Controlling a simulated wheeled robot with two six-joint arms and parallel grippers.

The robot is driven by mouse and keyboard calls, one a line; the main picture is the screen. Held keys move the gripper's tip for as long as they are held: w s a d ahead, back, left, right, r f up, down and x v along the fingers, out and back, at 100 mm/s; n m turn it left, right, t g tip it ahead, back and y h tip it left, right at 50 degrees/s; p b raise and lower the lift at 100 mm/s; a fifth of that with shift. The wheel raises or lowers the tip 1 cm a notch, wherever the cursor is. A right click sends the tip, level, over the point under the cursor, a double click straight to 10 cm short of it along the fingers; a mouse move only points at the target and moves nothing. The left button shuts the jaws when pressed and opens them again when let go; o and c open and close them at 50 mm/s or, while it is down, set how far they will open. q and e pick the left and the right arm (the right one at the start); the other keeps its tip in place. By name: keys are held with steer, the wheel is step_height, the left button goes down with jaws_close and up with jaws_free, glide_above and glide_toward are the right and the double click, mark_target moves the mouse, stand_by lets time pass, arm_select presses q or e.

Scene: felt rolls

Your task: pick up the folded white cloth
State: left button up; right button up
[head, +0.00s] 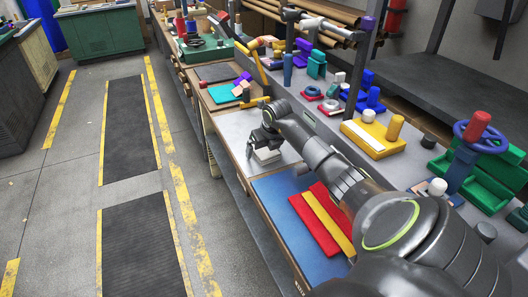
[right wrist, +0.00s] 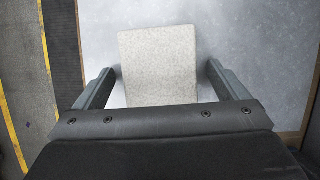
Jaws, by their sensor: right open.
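The folded white cloth (head: 266,156) lies on the grey top of the workbench (head: 291,151), near its left edge in the head view. In the right wrist view the cloth (right wrist: 158,66) is a pale, speckled, flat block. My right gripper (head: 259,149) is over the cloth in the head view, pointing down. In the right wrist view the right gripper (right wrist: 158,90) is open, with one finger on each side of the cloth and a gap on both sides. Part of the cloth's near end is hidden by the gripper body. My left gripper is not in view.
A blue mat (head: 279,197) with a red folded felt (head: 309,229) and a yellow strip (head: 327,221) lies nearer on the bench. Teal felt (head: 221,93) lies farther back. A yellow block with a peg (head: 374,137) stands on the right. The floor aisle at left is clear.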

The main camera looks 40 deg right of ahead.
mark_target(265, 149)
steer(key=shift+f, duration=0.15)
steer(key=shift+c, duration=0.4)
steer(key=c, duration=1.2)
steer(key=shift+r, duration=0.35)
step_height(265, 149, up, 10)
steer(key=shift+f+b, duration=0.15)
steer(key=shift+b, duration=0.85)
